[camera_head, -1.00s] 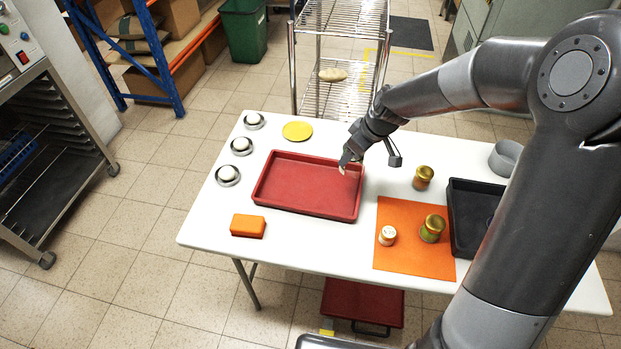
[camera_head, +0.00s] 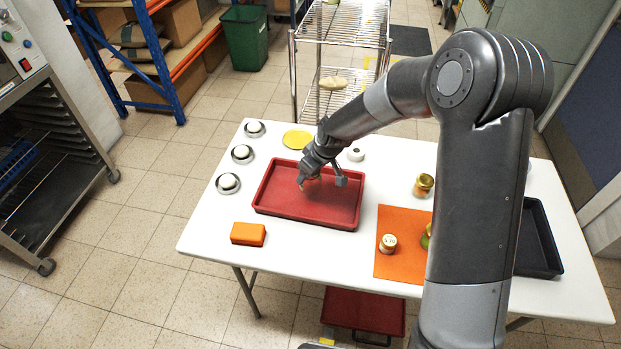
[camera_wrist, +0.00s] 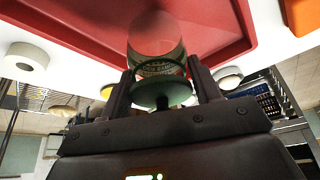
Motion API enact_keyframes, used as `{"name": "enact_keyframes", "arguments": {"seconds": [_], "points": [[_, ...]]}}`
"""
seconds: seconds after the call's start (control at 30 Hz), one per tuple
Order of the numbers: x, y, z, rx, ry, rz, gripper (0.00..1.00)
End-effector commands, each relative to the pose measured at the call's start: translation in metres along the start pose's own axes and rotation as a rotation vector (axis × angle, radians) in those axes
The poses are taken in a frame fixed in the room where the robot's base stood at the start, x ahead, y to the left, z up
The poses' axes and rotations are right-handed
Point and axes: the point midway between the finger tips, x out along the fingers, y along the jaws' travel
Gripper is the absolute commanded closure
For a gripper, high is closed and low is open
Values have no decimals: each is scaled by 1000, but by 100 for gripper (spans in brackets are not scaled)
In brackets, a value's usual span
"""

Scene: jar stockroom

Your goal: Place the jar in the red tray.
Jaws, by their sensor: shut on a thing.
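The red tray (camera_head: 335,207) lies on the white table, left of the orange mat. My gripper (camera_head: 302,183) is over the left-middle part of the tray. In the wrist view, its two fingers (camera_wrist: 160,82) are shut on a jar (camera_wrist: 155,45) with a green lid and a printed label. In the head view the jar is mostly hidden by my gripper. I cannot tell whether its base touches the tray floor.
The orange mat (camera_head: 395,262) holds a small white-labelled jar (camera_head: 388,243) and another jar partly behind my arm. A gold-lidded jar (camera_head: 423,185) stands nearby. An orange block (camera_head: 248,234), a yellow disc (camera_head: 297,139), a white roll (camera_head: 356,154) and metal bowls surround the tray.

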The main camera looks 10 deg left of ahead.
Motion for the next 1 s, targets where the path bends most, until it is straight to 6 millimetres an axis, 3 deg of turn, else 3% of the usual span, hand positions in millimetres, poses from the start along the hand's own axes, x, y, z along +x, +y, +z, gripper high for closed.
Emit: {"name": "enact_keyframes", "arguments": {"seconds": [0.2, 0.57, 0.6, 0.87, 1.0], "points": [[29, -1, 13, 0, -2, -3, 68], [33, 0, 14, 0, -1, -1, 68], [34, 0, 15, 0, -2, -2, 42], [34, 0, 15, 0, -1, -1, 21], [33, 0, 15, 0, -1, -1, 21]]}}
